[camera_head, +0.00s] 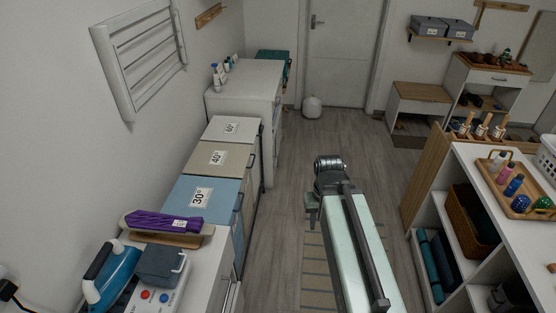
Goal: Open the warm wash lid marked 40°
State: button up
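The beige lid marked 40° (203,154) is the middle one of three in a row along the left wall. It lies flat and looks closed. A blue lid marked 30° (180,190) is on its near side, and a white lid that seems marked 60° (218,134) is on its far side. My arm reaches forward over the aisle, right of the lids. My gripper (312,212) hangs dark and small at the arm's far end, apart from the lids. Its fingers are too small and shaded to tell open from shut.
A counter nearer me holds a blue iron (113,274), a purple folded cloth (164,222) and a grey box (162,264). A drying rack (140,55) hangs on the left wall. Shelving with a wooden tray (512,187) stands right. The aisle floor (284,165) is clear between.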

aim_at(224, 160)
jog(key=z, duration=0.8)
jog(key=i, duration=1.75)
jog(key=u, duration=3)
